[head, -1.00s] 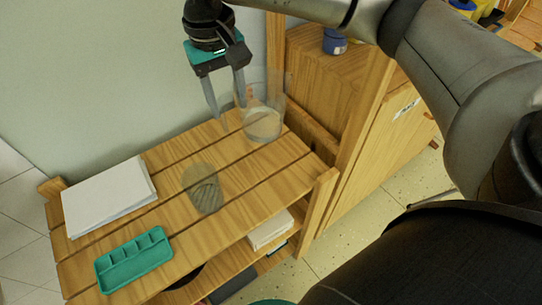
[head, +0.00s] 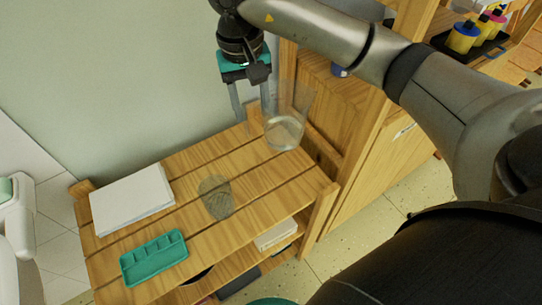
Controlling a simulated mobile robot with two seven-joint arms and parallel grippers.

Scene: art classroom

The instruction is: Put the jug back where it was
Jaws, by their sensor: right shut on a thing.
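The jug (head: 284,133) is a clear, see-through vessel, upright at the far right end of the slatted wooden table. My right gripper (head: 251,108) points down at its left side, with its fingers shut on the jug; the exact grip is hard to see through the clear wall. I cannot tell whether the jug's base touches the slats or hangs just above them. My left gripper is not in view.
A clear tumbler (head: 215,198) stands mid-table. A white paper stack (head: 131,198) and a green compartment tray (head: 153,257) lie to the left. A wooden cabinet (head: 330,108) stands close to the jug's right. Slats between tumbler and jug are bare.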

